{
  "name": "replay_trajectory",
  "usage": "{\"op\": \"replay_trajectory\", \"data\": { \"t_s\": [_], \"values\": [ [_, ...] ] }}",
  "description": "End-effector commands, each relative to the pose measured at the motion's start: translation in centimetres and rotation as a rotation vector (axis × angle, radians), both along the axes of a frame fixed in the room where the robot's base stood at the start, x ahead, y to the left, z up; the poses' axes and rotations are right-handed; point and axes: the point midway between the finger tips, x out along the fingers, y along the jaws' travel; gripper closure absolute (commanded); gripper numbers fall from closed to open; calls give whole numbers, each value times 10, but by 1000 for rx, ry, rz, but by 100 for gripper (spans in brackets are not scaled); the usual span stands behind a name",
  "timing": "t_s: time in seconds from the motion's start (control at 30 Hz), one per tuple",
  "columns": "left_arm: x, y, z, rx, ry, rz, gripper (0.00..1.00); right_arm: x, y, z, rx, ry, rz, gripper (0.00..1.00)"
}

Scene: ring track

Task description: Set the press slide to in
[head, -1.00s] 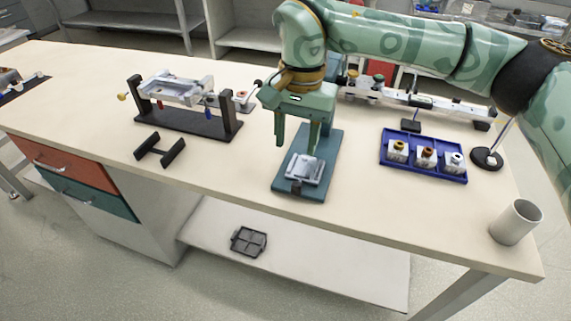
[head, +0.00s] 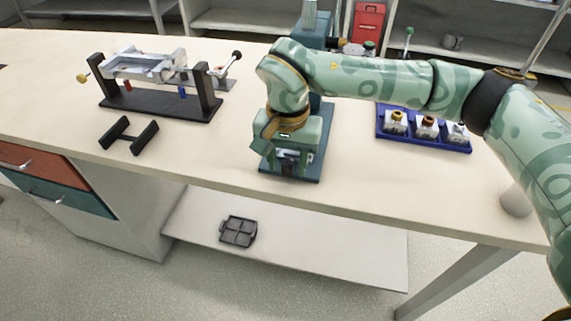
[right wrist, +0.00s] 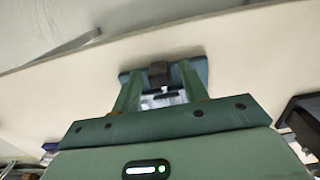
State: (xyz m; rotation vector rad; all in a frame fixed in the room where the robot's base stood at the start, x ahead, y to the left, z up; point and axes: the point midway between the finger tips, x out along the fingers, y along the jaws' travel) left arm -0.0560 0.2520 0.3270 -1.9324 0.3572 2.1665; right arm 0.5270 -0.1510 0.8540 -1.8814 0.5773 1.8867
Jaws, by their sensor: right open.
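The press has a teal base (head: 318,165) near the front edge of the table, and its upright (head: 312,22) shows behind my right arm. The silver press slide (head: 288,157) is mostly hidden under my right gripper (head: 286,160) in the head view. My right gripper is open and points down at the front of the press. In the right wrist view its two fingers (right wrist: 161,78) stand either side of the slide (right wrist: 163,98) and its dark front block (right wrist: 158,72). I cannot tell whether they touch it. My left gripper is not in view.
A dark stand with a silver frame (head: 145,67) and a black cradle (head: 128,136) lie to the left. A blue tray (head: 428,145) with metal blocks sits to the right. A light cup (head: 515,201) is partly behind my arm. Bare table lies between cradle and press.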

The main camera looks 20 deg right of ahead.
Motion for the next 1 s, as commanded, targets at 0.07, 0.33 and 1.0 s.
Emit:
{"op": "replay_trajectory", "data": {
  "t_s": [0.07, 0.33, 1.0],
  "values": [
    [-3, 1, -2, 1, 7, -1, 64, 0, 0, -6, 0, 0, 0, 56],
    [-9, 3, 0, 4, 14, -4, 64, 0, 0, -6, 0, -2, -1, 56],
    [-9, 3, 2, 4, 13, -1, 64, 37, -25, -5, 0, -2, -3, 100]
  ]
}}
